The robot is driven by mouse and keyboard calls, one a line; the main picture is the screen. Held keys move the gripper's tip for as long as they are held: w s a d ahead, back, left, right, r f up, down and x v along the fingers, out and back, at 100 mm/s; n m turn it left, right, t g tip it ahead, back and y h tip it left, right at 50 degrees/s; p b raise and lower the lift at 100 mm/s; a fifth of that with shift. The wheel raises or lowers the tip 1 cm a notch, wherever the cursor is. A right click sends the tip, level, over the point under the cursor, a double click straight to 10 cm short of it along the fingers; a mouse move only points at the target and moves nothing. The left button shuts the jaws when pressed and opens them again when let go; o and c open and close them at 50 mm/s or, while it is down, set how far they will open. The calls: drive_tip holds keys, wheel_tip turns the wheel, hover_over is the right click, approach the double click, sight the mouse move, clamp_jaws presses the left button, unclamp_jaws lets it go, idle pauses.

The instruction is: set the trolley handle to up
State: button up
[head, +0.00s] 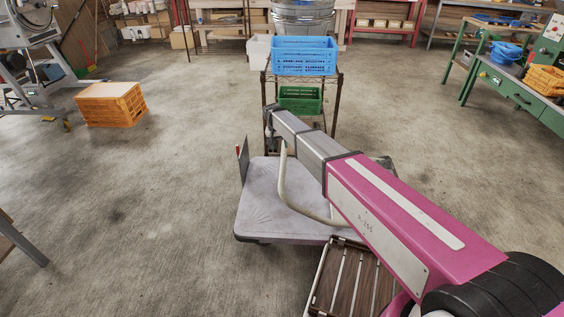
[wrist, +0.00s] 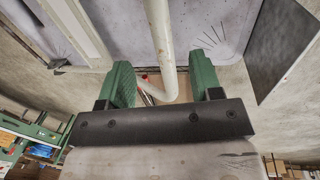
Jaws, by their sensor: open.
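The trolley (head: 262,212) is a flat grey platform in the middle of the head view. Its handle (head: 285,180) is a cream bent tube, partly hidden behind my arm; the visible part curves down low over the platform. Its exact tilt is hard to tell. In the wrist view the handle tube (wrist: 161,40) runs down from the top edge and bends left between the green fingers of my gripper (wrist: 161,72). The fingers are apart, one on each side of the tube, with visible gaps. In the head view the gripper is mostly hidden at the far end of my arm.
A dark upright panel (head: 243,164) stands at the platform's left edge. Behind the trolley is a rack with a blue crate (head: 304,68) and a green crate (head: 300,105). A brown slatted crate (head: 350,280) is in front.

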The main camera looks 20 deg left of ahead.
sight(283, 160)
drive_tip(key=f, duration=0.3)
drive_tip(key=d+f, duration=0.1)
drive_tip(key=f, duration=0.6)
drive_tip(key=shift+w+d+f, duration=0.1)
drive_tip(key=shift+w+d, duration=0.2)
drive_tip(key=shift+d, duration=0.05)
clamp_jaws()
